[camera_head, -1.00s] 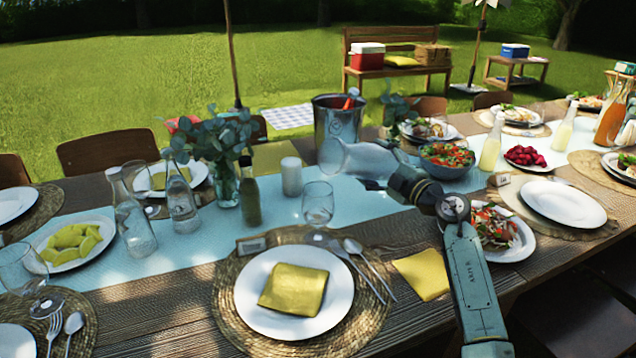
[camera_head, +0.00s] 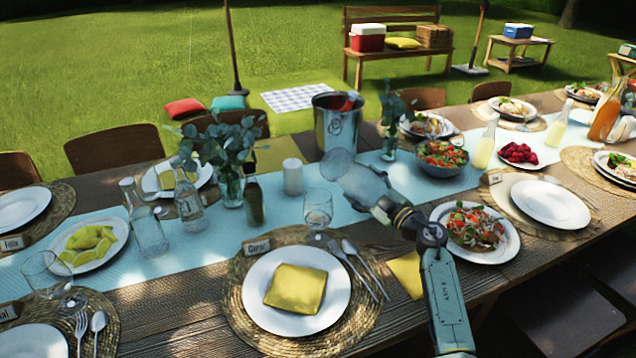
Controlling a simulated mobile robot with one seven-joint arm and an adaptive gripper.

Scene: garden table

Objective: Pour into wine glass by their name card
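My gripper (camera_head: 384,207) reaches in from the lower right and appears shut on a clear glass bottle (camera_head: 357,176). The bottle is tilted toward the upper left, above the table runner; its contents cannot be made out. A wine glass (camera_head: 318,207) stands upright to the left of and below the bottle, apart from it, and looks empty. A name card (camera_head: 256,246) reading roughly "Carst…" stands behind the middle plate. Another wine glass (camera_head: 42,270) stands at the left. A card reading "Felix" (camera_head: 12,243) and a partly cut-off card (camera_head: 7,312) are at the left edge.
Glass bottles (camera_head: 146,225), a dark bottle (camera_head: 251,190), a vase with leaves (camera_head: 228,183) and a white candle (camera_head: 292,176) stand left of the wine glass. A metal bucket (camera_head: 335,128) is behind. A salad plate (camera_head: 492,245) lies right of my arm.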

